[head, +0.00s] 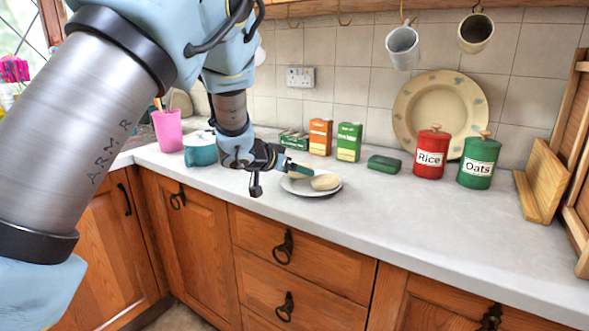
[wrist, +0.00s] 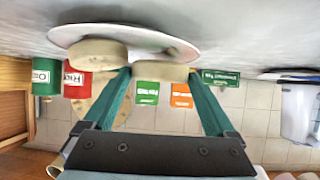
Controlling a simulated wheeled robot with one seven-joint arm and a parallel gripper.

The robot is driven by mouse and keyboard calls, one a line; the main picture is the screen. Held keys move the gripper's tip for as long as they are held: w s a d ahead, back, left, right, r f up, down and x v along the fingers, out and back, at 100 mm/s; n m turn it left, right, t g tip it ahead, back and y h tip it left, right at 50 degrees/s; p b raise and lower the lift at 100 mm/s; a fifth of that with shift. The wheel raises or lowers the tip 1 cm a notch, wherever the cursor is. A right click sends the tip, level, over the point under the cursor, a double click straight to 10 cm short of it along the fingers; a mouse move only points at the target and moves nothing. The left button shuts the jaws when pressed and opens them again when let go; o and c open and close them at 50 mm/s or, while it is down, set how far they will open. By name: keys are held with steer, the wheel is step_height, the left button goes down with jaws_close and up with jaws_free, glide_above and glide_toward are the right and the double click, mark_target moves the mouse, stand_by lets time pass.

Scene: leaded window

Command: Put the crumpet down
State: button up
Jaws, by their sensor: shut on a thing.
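A white plate (head: 310,190) lies on the worktop, with one pale beige crumpet (head: 325,182) on its right side; in the wrist view, which is upside down, this crumpet (wrist: 97,53) shows at left. My gripper (head: 284,164) is over the plate's left side. Its teal fingers (wrist: 160,76) are shut on a second crumpet (wrist: 160,71), which also shows beside the first in the head view (head: 299,171). The held crumpet is at or just above the plate; I cannot tell whether it touches. My fingers partly hide it.
An orange box (head: 320,137), a green box (head: 348,142) and a dark green tin (head: 384,164) stand behind the plate. Red Rice (head: 431,153) and green Oats (head: 479,162) canisters are to the right. A teal pot (head: 200,150) and pink tumbler (head: 168,131) are left. The front right worktop is clear.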

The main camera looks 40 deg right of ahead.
steer(key=shift+f+b, duration=0.3)
steer(key=shift+f, duration=0.3)
steer(key=o, duration=0.9)
steer(key=shift+a, duration=0.1)
steer(key=shift+o, duration=0.6)
steer(key=shift+f, duration=0.15)
steer(key=shift+r, duration=0.25)
steer(key=shift+s+r+p, duration=0.1)
steer(key=shift+r+p, duration=0.35)
steer(key=shift+r, duration=0.1)
steer(key=b+v, duration=0.1)
steer(key=v, duration=1.1)
